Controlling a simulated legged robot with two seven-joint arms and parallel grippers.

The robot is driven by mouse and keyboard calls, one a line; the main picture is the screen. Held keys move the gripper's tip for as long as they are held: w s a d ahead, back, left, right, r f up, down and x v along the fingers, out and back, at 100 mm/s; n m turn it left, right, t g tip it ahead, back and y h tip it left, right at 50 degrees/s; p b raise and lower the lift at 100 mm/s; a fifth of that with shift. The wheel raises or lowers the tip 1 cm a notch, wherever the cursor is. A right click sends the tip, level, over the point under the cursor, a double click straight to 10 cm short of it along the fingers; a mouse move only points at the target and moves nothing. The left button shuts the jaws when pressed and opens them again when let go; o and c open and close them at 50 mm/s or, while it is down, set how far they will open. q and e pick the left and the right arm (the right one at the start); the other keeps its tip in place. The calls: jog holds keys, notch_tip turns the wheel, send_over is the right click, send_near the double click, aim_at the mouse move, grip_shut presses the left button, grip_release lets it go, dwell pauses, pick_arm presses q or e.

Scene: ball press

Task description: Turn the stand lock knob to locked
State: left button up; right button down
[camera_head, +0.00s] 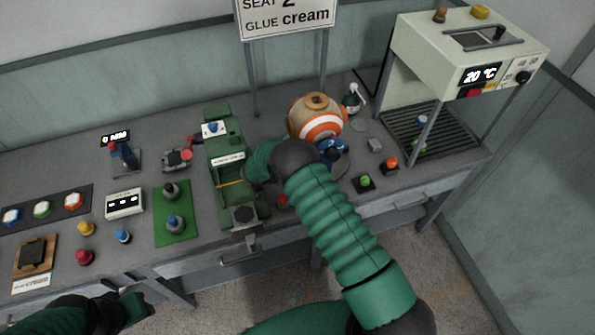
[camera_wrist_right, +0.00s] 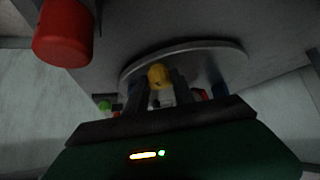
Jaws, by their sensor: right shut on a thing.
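A yellow knob (camera_wrist_right: 158,76) shows in the right wrist view, below the rim of a grey disc (camera_wrist_right: 205,48). My right gripper (camera_wrist_right: 158,88) has a finger on each side of this knob and is shut on it. The knob's lock mark cannot be seen. In the head view the orange and white ball (camera_head: 318,118) sits on its stand (camera_head: 340,165), with blue parts in front. My right arm hides part of the stand, the knob and the gripper's tips. My left gripper (camera_head: 138,306) is low at the left, away from the table; its jaws are unclear.
A red cylinder (camera_wrist_right: 62,32) is close by at upper left in the right wrist view. A green press frame (camera_head: 226,165) stands left of my right arm. Green (camera_head: 365,181) and orange (camera_head: 391,162) buttons sit right of the stand. A heater (camera_head: 470,55) stands at far right.

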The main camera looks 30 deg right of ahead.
jog(key=shift+w+m+g+b, duration=0.15)
jog(key=shift+m+g+b, duration=0.55)
jog(key=shift+m+b, duration=0.25)
jog(key=c, duration=1.1)
grip_release()
jog(key=shift+o, duration=0.2)
